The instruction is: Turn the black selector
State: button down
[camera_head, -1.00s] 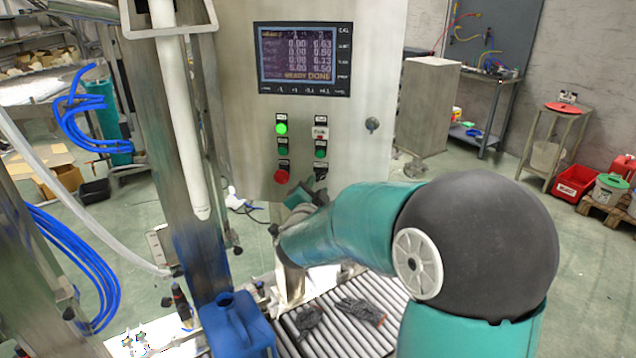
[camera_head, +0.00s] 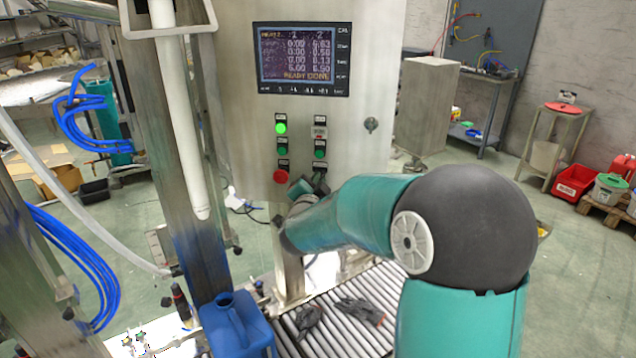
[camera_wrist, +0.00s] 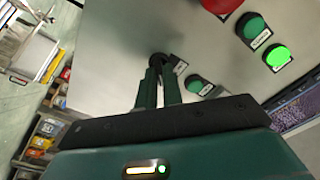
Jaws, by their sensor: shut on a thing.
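The black selector (camera_wrist: 159,59) is a small dark knob on the grey panel, beside a small label in the wrist view. My gripper (camera_wrist: 158,72) has its two green fingers shut on the selector, at the far end of the fingers. The fingertips partly hide the knob, so its angle is not clear. In the head view my gripper (camera_head: 318,187) is at the low right of the button group on the cabinet (camera_head: 235,130), and it hides the selector there.
A red button (camera_head: 280,176) and green buttons sit close to the selector, one lit green (camera_head: 281,128). A display (camera_head: 303,58) is above. A blue canister (camera_head: 237,325) and grey gloves on the roller conveyor (camera_head: 345,335) are below.

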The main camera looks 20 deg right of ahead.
jog(key=shift+n, duration=0.3)
jog(key=n, duration=1.7)
jog(key=shift+w+a, duration=0.15)
jog(key=shift+a, duration=0.05)
jog(key=shift+n, duration=0.3)
jog(key=c, duration=1.5)
grip_release()
jog(key=shift+c, duration=0.2)
